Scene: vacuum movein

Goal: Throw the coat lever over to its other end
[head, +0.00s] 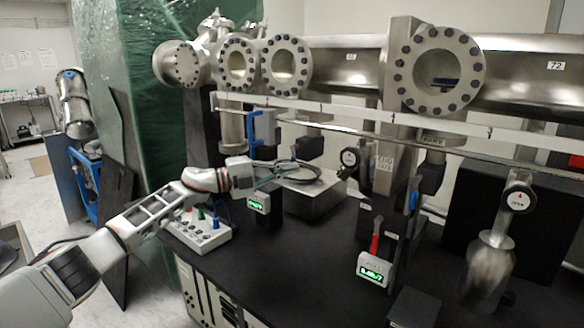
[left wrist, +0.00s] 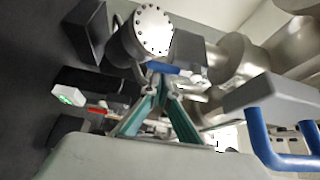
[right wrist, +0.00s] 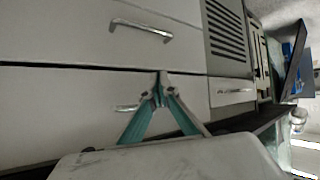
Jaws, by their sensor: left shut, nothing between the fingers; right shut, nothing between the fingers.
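I cannot tell by a label which part is the coat lever. Candidates are the small coloured levers on the white control box (head: 200,232), a red lever (head: 375,243) above the right green display (head: 374,272), and a blue lever (head: 413,200) behind it. My left gripper (head: 277,174) is above the bench, right of and above the control box, with its teal fingers shut and empty. In the left wrist view its fingertips (left wrist: 162,68) meet, with the red lever (left wrist: 98,111) beyond at left. My right gripper (right wrist: 160,76) is shut and empty, facing drawer fronts.
A blue U-shaped handle (head: 254,135) stands just behind my left gripper. A second green display (head: 258,202) is below it. Steel vacuum pipes and flanges (head: 440,70) run across the back. The black bench (head: 290,265) is bare in front.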

